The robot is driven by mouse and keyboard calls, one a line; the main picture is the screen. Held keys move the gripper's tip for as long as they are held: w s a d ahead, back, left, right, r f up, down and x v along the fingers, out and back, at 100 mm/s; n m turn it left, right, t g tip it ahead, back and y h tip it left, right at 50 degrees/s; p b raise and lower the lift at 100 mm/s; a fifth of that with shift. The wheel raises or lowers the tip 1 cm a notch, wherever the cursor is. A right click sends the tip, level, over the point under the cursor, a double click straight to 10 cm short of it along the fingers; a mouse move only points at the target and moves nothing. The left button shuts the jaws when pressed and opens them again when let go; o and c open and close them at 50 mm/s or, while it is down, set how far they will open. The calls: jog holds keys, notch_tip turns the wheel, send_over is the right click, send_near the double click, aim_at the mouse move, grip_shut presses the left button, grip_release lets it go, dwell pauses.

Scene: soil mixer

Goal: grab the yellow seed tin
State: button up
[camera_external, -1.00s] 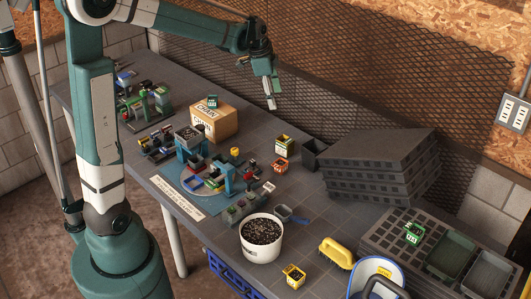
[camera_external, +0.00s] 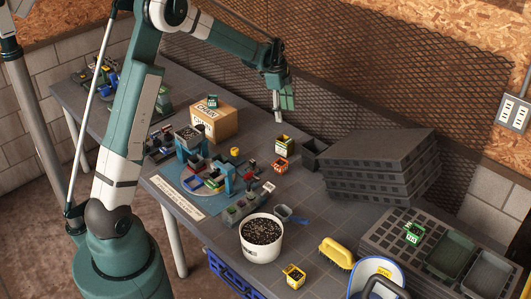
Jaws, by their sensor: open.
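A small yellow tin with dark contents (camera_external: 293,276) stands near the table's front edge, right of the white bucket. Another tin, with yellow and green on it (camera_external: 284,146), stands farther back, behind an orange-labelled tin (camera_external: 280,165). Which of these is the seed tin I cannot tell from the labels. My gripper (camera_external: 283,112) points down, open and empty. It appears in the picture just above the yellow-and-green tin, apart from it.
A white bucket of dark soil (camera_external: 262,247) and a yellow brush (camera_external: 336,252) are at the front. Stacked black trays (camera_external: 380,165) stand right of my gripper. A cardboard box (camera_external: 214,124) is to the left. A mesh panel (camera_external: 340,110) rises behind.

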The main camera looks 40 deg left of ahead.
aim_at(285, 143)
jog(key=w+a+f+m, duration=0.1)
jog(key=w+a+f, duration=0.1)
jog(key=f, duration=0.5)
jog(key=w+a+f+m+g, duration=0.1)
jog(key=w+a+f+m, duration=0.1)
jog(key=f, duration=0.5)
jog(key=shift+w+a+f+h+b, duration=0.35)
jog(key=shift+w+b, duration=0.1)
jog(key=shift+w, duration=0.45)
jog(key=shift+d+f, duration=0.2)
jog(key=shift+f, duration=1.1)
jog(key=shift+d+f, duration=0.2)
jog(key=shift+f, duration=1.1)
jog(key=shift+d+f, duration=0.15)
jog(key=shift+f, duration=1.1)
jog(key=c, duration=1)
